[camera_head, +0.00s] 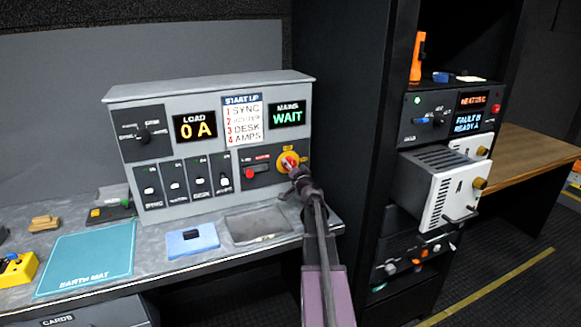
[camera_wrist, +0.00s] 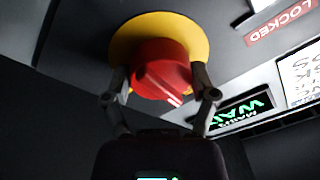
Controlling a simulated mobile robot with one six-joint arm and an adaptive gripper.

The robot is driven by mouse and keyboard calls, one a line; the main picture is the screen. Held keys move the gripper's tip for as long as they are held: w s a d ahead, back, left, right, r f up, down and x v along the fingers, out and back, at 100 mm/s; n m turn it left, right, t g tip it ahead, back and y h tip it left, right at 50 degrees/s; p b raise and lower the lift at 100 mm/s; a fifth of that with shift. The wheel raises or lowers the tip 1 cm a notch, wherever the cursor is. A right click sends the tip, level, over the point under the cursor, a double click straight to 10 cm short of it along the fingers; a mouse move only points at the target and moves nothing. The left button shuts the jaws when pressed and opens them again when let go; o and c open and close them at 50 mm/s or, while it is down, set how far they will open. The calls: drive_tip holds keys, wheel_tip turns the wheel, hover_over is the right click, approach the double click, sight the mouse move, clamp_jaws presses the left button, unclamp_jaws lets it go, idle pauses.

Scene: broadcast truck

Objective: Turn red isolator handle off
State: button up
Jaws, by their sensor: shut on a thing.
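The red isolator handle (camera_wrist: 160,70) is a round red knob on a yellow disc (camera_wrist: 190,25) in the wrist view. In the head view the red handle (camera_head: 289,161) sits at the lower right of the grey panel, partly covered by my gripper. My gripper (camera_wrist: 160,85) has one finger on each side of the red knob and is shut on it. A pale mark shows on the knob's lower edge. In the head view my gripper (camera_head: 297,169) reaches the panel from the front right.
The grey panel (camera_head: 290,82) shows LOAD 0 A and MAINS WAIT. A black rack (camera_head: 352,120) stands close on the right, with a pulled-out module (camera_head: 452,195). A tray (camera_head: 258,224) lies below.

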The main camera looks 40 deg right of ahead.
drive_tip(key=shift+d+n, duration=0.1)
drive_tip(key=shift+n, duration=0.8)
drive_tip(key=o, duration=1)
drive_tip(key=shift+m, duration=0.4)
